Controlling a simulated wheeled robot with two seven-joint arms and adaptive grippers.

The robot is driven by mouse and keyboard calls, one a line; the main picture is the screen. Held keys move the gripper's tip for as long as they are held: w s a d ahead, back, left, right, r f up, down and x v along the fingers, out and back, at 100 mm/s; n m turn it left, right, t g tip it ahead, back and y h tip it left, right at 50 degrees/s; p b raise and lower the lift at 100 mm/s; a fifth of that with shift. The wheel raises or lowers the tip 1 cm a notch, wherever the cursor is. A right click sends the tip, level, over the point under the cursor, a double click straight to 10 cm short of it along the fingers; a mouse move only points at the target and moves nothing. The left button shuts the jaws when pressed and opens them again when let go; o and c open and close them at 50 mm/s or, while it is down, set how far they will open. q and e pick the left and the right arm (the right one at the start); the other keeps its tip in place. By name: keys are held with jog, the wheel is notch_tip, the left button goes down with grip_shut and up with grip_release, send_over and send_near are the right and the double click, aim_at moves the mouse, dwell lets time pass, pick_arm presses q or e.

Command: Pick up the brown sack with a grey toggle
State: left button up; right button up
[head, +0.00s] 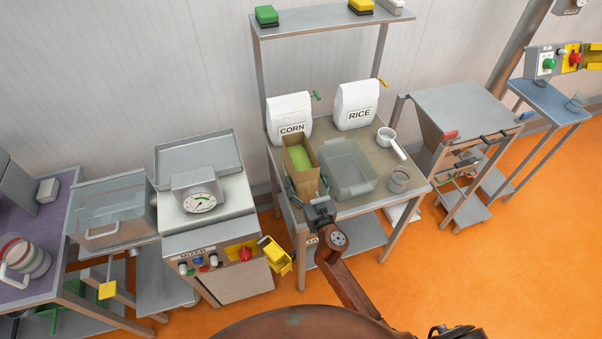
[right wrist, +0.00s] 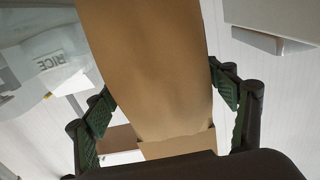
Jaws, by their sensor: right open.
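In the right wrist view a broad brown surface (right wrist: 150,65) fills the space between the spread fingers of my right gripper (right wrist: 166,105). The fingers are open, one on each side of it; I cannot tell whether they touch it. My left gripper is not in view.
A clear bin (head: 348,172) stands right beside the brown one. A white CORN bag (head: 290,112) and a white RICE bag (head: 356,98) stand behind. A white-handled scoop (head: 389,140) and a glass jar (head: 399,180) are further right.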

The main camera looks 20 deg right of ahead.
jog(key=w, duration=0.4)
jog(key=shift+w+a, duration=0.3)
jog(key=shift+a, duration=0.05)
jog(key=c, duration=1.1)
jog(key=shift+r, duration=0.25)
jog(key=shift+c, duration=0.3)
